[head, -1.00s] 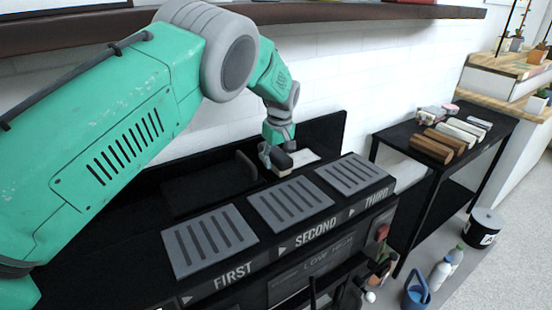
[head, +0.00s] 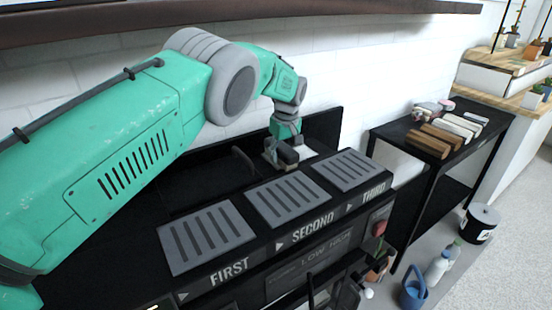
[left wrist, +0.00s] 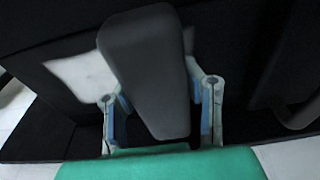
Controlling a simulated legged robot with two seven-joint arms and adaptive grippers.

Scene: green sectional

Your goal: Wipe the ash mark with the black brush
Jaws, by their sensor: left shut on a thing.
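My left gripper (head: 277,161) is shut on a black brush (head: 288,154), behind the plates marked SECOND and THIRD. In the left wrist view the brush (left wrist: 150,75) is a dark, rounded block between the two fingers (left wrist: 162,112). A pale, whitish patch (head: 304,152), which looks like the ash mark, lies on the black surface just right of the brush. In the left wrist view the patch (left wrist: 82,76) is partly hidden by the brush. I cannot tell whether the brush touches it. My right gripper is not in view.
Grey slotted plates marked FIRST (head: 205,238), SECOND (head: 288,198) and THIRD (head: 347,170) line the front. A dark upright handle (head: 243,160) stands left of my gripper. A dark shelf (head: 330,12) runs overhead.

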